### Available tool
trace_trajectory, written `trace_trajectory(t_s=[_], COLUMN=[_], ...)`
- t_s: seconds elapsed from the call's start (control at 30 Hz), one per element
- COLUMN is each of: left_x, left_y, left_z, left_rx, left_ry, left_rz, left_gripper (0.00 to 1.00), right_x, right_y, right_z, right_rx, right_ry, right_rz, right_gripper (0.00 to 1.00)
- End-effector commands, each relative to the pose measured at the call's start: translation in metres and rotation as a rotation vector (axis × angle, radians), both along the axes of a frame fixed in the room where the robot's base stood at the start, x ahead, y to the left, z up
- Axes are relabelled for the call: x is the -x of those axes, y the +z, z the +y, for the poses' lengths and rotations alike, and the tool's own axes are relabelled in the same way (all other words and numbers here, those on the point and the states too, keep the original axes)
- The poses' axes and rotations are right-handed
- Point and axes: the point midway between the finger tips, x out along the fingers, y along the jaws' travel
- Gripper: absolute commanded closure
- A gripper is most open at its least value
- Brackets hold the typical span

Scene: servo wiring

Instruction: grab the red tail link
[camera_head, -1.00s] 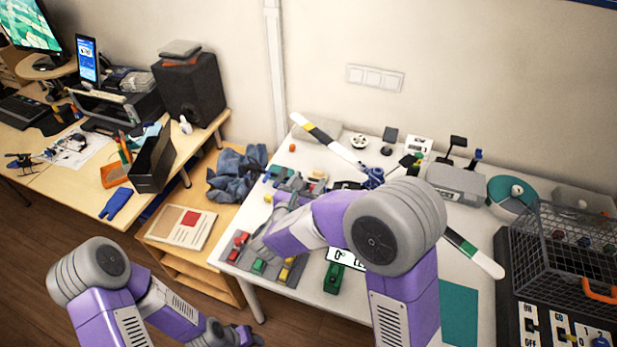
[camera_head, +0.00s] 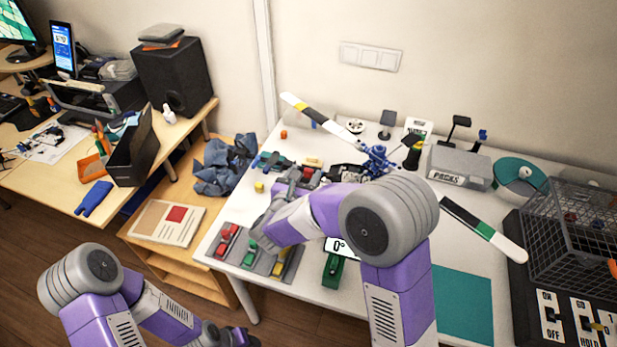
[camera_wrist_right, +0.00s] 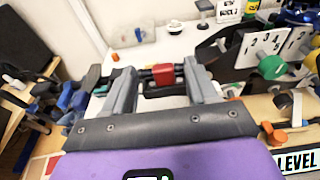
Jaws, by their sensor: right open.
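My right gripper (camera_head: 291,181) reaches over the left part of the white table. In the right wrist view its two grey fingers (camera_wrist_right: 160,77) stand apart. A small red block-like link (camera_wrist_right: 163,74) shows between them, nearer the right finger, joined to dark parts on both sides. I see no finger closed on it, and whether a finger touches it I cannot tell.
A grey tray (camera_head: 214,250) with red, green and yellow blocks lies at the table's front left. A blue device (camera_head: 376,160), a grey box (camera_head: 459,166) and a wire basket (camera_head: 577,240) stand to the right. A teal mat (camera_head: 462,305) lies bare at the front.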

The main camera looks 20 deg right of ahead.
Motion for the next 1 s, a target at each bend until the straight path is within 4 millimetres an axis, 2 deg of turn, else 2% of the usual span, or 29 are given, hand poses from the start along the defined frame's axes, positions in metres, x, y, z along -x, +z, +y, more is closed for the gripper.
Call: trace_trajectory(t_s=[0.3,0.6,0.93,0.97,1.0], left_x=[0.0,0.0,0.0,0.0,0.0], left_y=[-0.01,-0.01,-0.01,-0.01,-0.01], left_z=[0.0,0.0,0.0,0.0,0.0], left_rx=[0.0,0.0,0.0,0.0,0.0], left_ry=[0.0,0.0,0.0,0.0,0.0], left_rz=[0.0,0.0,0.0,0.0,0.0], left_gripper=[0.57,0.57,0.57,0.57,0.57], right_x=[-0.034,-0.037,-0.037,-0.037,-0.037], right_y=[-0.009,-0.009,-0.009,-0.009,-0.009], right_z=[-0.027,-0.029,-0.029,-0.029,-0.029], right_rx=[0.002,0.002,0.001,0.001,0.001], right_ry=[-0.002,0.0,0.0,0.0,0.0], right_rz=[0.0,0.001,0.001,0.001,0.001], right_gripper=[0.43,0.43,0.93,0.97,0.97])
